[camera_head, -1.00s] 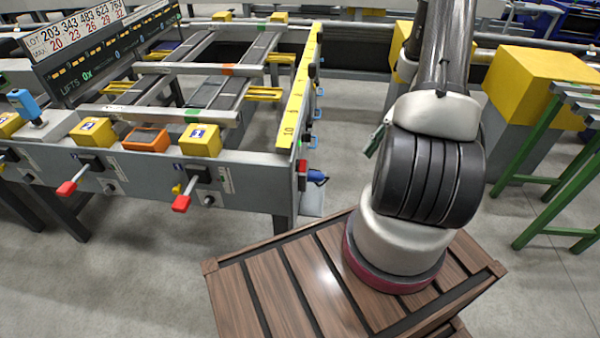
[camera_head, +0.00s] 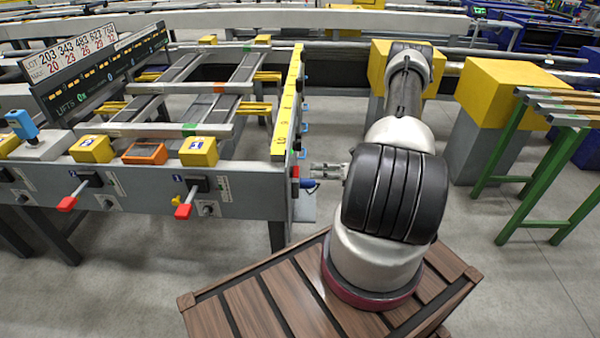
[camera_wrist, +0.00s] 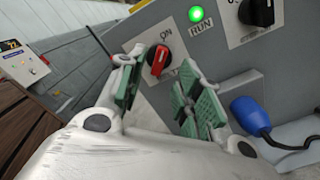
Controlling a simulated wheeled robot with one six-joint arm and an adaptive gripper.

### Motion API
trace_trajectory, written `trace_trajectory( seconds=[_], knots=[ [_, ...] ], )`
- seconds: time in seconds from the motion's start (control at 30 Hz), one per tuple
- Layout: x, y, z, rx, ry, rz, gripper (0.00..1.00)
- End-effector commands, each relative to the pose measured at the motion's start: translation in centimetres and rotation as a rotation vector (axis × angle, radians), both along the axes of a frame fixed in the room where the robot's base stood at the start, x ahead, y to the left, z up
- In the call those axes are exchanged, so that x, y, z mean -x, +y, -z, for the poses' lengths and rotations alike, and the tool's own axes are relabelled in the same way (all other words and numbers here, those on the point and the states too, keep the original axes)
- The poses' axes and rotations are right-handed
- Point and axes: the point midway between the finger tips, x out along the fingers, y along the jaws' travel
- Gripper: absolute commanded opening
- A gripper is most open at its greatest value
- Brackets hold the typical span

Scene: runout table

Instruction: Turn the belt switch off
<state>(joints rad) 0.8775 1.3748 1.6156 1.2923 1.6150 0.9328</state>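A red rotary switch knob (camera_wrist: 158,60) sits on a white plate marked ON, on the grey end panel. It shows in the wrist view just beyond my fingertips, and its handle stands near upright, slightly tilted. A green lamp (camera_wrist: 196,14) labelled RUN is lit beside it. My gripper (camera_wrist: 163,76) is open, its green-padded fingers apart, left and right of the knob's lower side, with nothing between them. Contact with the knob cannot be told. In the head view my gripper (camera_head: 330,171) points left at the table's end panel; the knob's face is hidden there.
Red-handled levers (camera_head: 186,203) stick out of the table front. Yellow blocks (camera_head: 505,90) and green-legged stands are right.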

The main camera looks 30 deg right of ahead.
Motion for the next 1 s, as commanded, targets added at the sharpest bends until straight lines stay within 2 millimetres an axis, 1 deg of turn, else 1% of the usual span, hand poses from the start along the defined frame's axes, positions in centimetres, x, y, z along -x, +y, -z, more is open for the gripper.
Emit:
trace_trajectory(
  seconds=[0.03, 0.1, 0.3, 0.43, 0.67, 0.87, 1.0],
  knots=[
    [-0.5, 0.9, 0.0, -0.001, 0.001, -0.004, 0.35],
    [-1.2, 1.9, 0.0, 0.001, 0.002, -0.004, 0.35],
    [-2.7, 4.1, 0.0, 0.002, 0.000, -0.003, 0.35],
    [-3.1, 4.7, 0.0, 0.003, 0.000, -0.002, 0.35],
    [-3.1, 4.7, 0.0, 0.003, 0.000, -0.001, 0.35],
    [-3.1, 4.7, 0.0, 0.003, 0.000, -0.001, 0.00],
    [-3.1, 4.7, 0.0, 0.003, 0.000, -0.001, 0.00]
  ],
)
